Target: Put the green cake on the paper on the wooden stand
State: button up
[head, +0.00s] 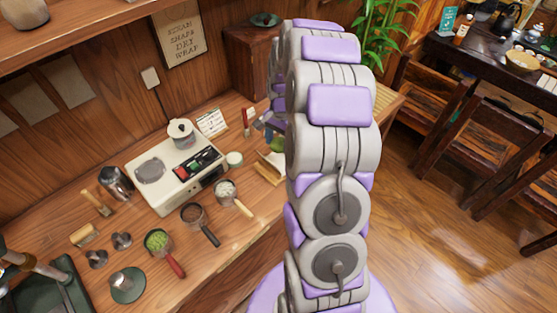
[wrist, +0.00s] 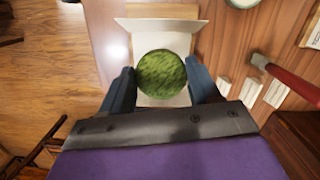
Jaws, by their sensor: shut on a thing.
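The green cake (wrist: 161,74) is a round, leafy disc between the two dark blue fingers of my gripper (wrist: 159,68), which is shut on it. In the wrist view the white paper (wrist: 178,40) with raised, folded edges lies behind the cake, on the wooden stand (wrist: 163,10). The head view shows the cake (head: 277,145) just above or at the paper (head: 273,160) and stand (head: 266,173), partly hidden by my arm. I cannot tell whether the cake touches the paper.
A white scale-like machine (head: 165,180) with a lidded pot stands left of the stand. Scoops with green, dark and pale contents lie on the counter. A red-handled tool (wrist: 285,80) and small pale blocks are right in the wrist view.

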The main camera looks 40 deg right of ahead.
jog(key=b, duration=0.1)
send_over(278, 164)
jog(key=f, duration=0.5)
jog(key=shift+w+d+f, duration=0.1)
jog(key=shift+w+d, duration=0.05)
jog(key=shift+d, duration=0.2)
notch_tip(278, 164, down, 3)
jog(key=shift+a+f+b, duration=0.1)
jog(key=shift+b, duration=0.35)
jog(key=o, duration=1)
